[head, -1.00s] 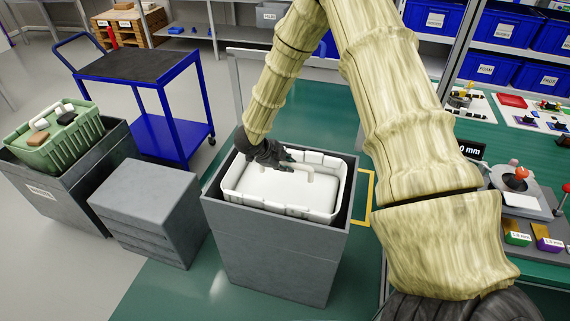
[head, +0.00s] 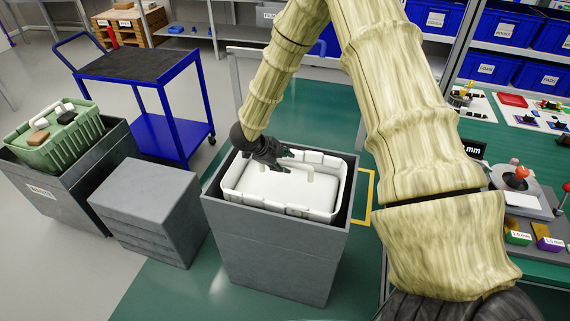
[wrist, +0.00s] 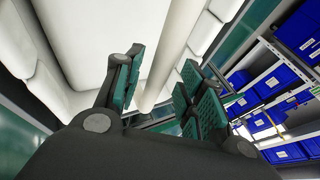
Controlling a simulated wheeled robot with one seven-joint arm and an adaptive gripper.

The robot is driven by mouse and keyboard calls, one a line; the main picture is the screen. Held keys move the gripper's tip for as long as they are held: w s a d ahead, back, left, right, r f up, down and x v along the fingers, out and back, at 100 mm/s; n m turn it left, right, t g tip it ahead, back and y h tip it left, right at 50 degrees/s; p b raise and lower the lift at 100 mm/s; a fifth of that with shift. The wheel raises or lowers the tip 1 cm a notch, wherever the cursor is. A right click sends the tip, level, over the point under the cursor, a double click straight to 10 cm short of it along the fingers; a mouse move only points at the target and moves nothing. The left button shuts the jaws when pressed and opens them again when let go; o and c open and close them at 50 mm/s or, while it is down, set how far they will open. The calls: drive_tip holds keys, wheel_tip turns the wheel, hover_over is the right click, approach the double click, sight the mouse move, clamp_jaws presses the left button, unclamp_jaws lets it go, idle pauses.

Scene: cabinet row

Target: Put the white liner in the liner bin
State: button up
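The white liner (head: 275,186) is a shallow tray-like piece with raised walls and a bar handle (head: 309,168). It sits inside a tall grey bin (head: 275,246) in the middle of the head view. My gripper (head: 285,161) is over the liner, close to the handle. In the wrist view, the fingers of my gripper (wrist: 155,88) are spread apart, with the white handle bar (wrist: 166,50) showing between and beyond them. I cannot tell whether they touch it. Another grey bin (head: 50,205) at the left has a label too small to read.
A green crate (head: 62,152) with small items sits in the left bin. A grey stepped block (head: 150,205) stands between the bins. A blue cart (head: 150,95) is behind. A workbench (head: 540,160) with parts is at the right. Floor is clear in front.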

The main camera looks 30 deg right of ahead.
drive_tip(key=v, duration=1)
drive_tip(key=shift+b, duration=0.4)
drive_tip(key=shift+a+r, duration=0.1)
